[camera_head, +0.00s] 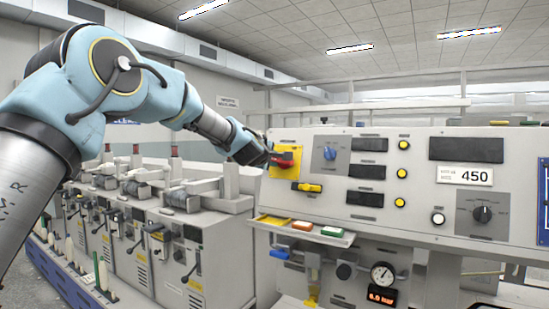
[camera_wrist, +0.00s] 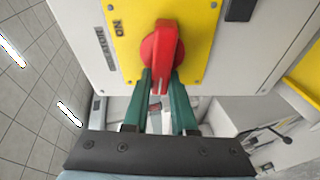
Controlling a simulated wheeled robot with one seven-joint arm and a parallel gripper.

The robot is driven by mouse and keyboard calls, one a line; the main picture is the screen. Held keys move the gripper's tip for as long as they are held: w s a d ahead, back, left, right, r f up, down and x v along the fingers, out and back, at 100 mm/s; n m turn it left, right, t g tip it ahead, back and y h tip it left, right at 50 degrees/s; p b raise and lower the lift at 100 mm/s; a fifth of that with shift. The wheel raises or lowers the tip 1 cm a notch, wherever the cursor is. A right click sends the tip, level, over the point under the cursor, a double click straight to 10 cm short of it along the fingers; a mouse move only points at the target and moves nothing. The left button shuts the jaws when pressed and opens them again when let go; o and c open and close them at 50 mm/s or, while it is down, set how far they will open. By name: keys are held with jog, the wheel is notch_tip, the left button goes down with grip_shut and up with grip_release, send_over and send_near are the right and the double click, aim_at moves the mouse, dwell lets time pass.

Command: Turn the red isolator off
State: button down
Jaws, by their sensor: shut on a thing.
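The red isolator (camera_head: 285,160) is a rotary handle on a yellow plate (camera_head: 290,147) at the left end of the grey control panel. In the wrist view the red handle (camera_wrist: 163,50) stands out from its round base, with "ON" and "ISOLATOR" lettering on its left side. My gripper (camera_head: 268,158) is at the handle from the left. In the wrist view its two green fingers (camera_wrist: 161,92) are shut on the lower end of the handle, one on each side. The fingertips partly hide the handle's sides.
A yellow-and-black switch (camera_head: 307,187) sits just below the isolator, and a blue knob (camera_head: 330,153) to its right. A small tray (camera_head: 340,239) with coloured pieces juts out below. Machines with levers (camera_head: 160,250) stand at the left.

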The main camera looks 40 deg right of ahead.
jog(key=shift+f+n, duration=0.1)
jog(key=shift+n, duration=0.5)
jog(key=shift+f, duration=0.1)
jog(key=c, duration=0.7)
grip_release()
jog(key=shift+a, duration=0.15)
jog(key=b+v, duration=0.4)
jog(key=v, duration=0.6)
jog(key=shift+s+a+r+b, duration=0.15)
jog(key=shift+a+r+b, duration=0.1)
jog(key=shift+b, duration=0.05)
